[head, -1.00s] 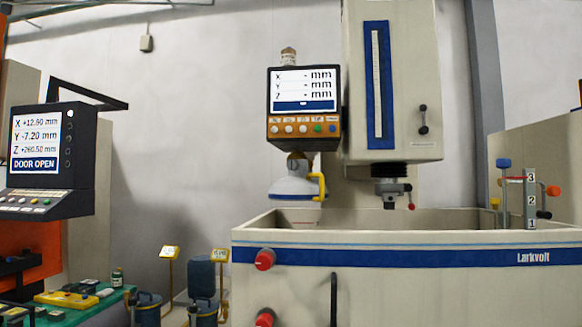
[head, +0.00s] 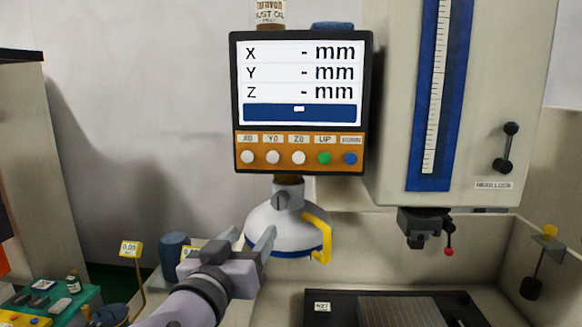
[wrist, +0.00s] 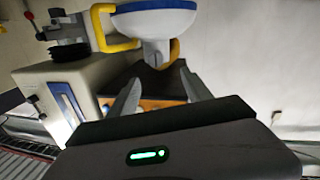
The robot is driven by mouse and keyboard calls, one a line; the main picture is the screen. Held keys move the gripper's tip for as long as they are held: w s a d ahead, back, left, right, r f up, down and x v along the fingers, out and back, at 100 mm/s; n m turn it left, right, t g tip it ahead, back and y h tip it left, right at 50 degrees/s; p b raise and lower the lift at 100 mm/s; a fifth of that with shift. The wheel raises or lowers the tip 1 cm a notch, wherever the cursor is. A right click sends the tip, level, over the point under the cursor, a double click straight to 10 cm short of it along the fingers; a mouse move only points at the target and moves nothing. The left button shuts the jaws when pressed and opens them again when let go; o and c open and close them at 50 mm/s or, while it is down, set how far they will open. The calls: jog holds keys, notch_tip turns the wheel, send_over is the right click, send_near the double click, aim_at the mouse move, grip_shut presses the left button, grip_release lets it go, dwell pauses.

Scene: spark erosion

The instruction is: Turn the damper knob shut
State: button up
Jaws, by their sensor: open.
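A white bell-shaped hood (head: 270,222) with a blue rim and a yellow handle (head: 318,238) hangs below the display. On its grey neck (head: 290,188) is a small grey part (head: 281,203) that looks like the damper knob; its setting is too small to read. My gripper (head: 252,230) is open and empty in front of the hood's lower left, its fingers pointing up toward the neck. In the wrist view the hood (wrist: 155,22) appears upside down, beyond the open fingers of my gripper (wrist: 158,72). I cannot tell whether a finger touches the hood.
The display (head: 300,80) with its orange button strip is directly above the hood. The machine head (head: 480,110) stands to the right, over a dark work table (head: 330,312). A green bench (head: 60,300) with small items is at lower left.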

aim_at(278, 204)
jog(key=x, duration=0.5)
jog(key=p+x, duration=0.1)
jog(key=x, duration=0.4)
jog(key=d+x, duration=0.1)
jog(key=x, duration=0.4)
jog(key=shift+w, duration=0.2)
jog(key=shift+s+r, duration=0.15)
jog(key=shift+c, duration=0.7)
grip_shut()
